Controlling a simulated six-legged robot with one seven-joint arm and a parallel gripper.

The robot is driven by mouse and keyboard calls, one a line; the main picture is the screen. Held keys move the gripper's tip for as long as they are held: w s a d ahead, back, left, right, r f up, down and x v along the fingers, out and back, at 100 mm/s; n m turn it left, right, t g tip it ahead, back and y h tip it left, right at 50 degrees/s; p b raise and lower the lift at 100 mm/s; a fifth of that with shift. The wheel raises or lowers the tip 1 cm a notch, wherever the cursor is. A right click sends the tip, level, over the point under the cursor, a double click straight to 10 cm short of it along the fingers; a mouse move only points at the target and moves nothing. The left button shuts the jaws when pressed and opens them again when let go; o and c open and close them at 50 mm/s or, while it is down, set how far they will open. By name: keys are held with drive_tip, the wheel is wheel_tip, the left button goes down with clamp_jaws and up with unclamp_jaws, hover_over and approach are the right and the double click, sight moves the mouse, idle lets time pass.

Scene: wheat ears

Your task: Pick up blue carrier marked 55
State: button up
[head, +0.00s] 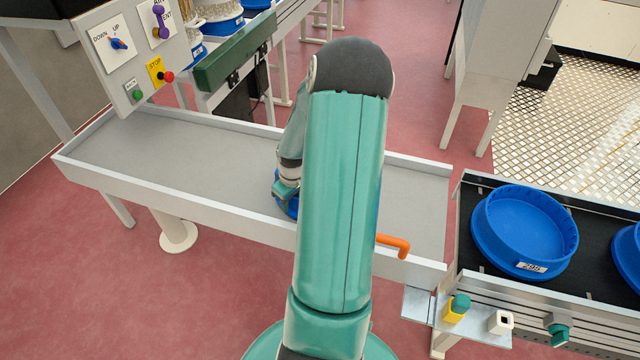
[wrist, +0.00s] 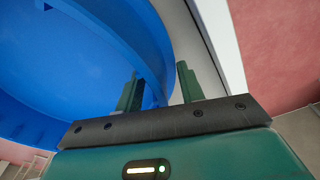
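A blue carrier (head: 291,208) sits in the grey tray and is mostly hidden behind my arm in the head view. Its number label is not visible. In the wrist view the round blue carrier (wrist: 60,75) fills the upper left. My gripper (wrist: 158,90) is at its edge, with the left finger over the blue side and the right finger outside it. Part of the blue wall shows between the fingers, with a gap to the right finger. The fingers are apart. In the head view my gripper (head: 284,190) is at the carrier, partly hidden by my arm.
The grey tray (head: 160,150) is bare on its left. An orange handle (head: 395,243) is on its front edge. A control panel (head: 138,50) and green bar (head: 235,53) stand at upper left.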

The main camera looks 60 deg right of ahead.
clamp_jaws()
drive_tip(key=shift+d+r, duration=0.1)
idle(1.3)
